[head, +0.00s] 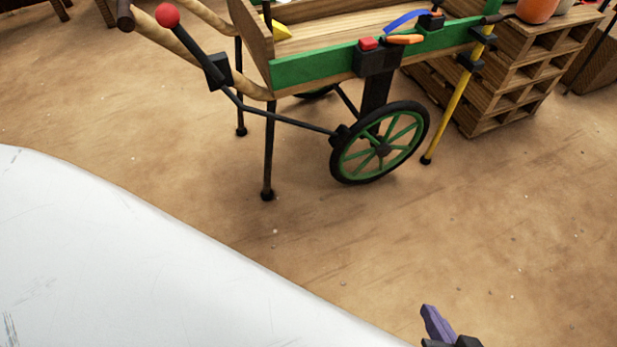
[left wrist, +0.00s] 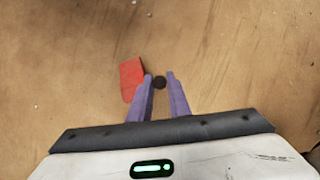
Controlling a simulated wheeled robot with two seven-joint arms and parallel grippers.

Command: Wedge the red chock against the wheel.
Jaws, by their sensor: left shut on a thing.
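The red chock (left wrist: 131,76) shows in the left wrist view, just left of and partly behind the left finger of my left gripper (left wrist: 159,80). That gripper is shut with a dark round knob between its fingertips; the join between knob and chock is hidden. The chock does not show in the head view. The cart's wheel (head: 382,151), black-rimmed with green spokes, stands upright on the floor. No chock shows touching its visible side.
The wooden cart (head: 310,72) has a dark leg (head: 269,150), a yellow pole (head: 448,112) and a red-knobbed lever (head: 168,15). A wooden shelf crate (head: 520,75) stands at right. The floor before the wheel is clear. A large white surface fills the lower left.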

